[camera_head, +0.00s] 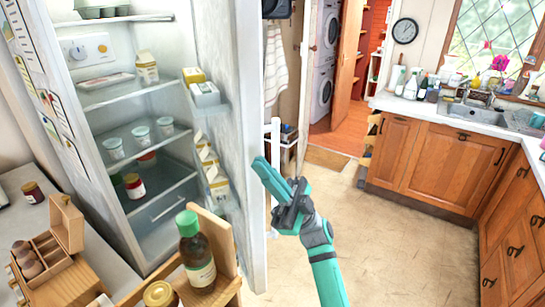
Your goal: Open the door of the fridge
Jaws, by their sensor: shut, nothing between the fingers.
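The fridge (150,115) stands at the left with its lit shelves in plain view. Its white door (252,140) stands open, swung out to the right of the interior. Cartons and boxes sit in racks on the door's inner face. My gripper (260,166) is shut and empty. It is at the lower right of the door's free edge, overlapping it in the picture; I cannot tell whether they touch. The door's outer face is mostly hidden.
A wooden stand with a green-capped bottle (196,252) and a jar (160,294) is in front of the fridge. The floor (385,240) to the right is clear, up to the wooden cabinets (440,165).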

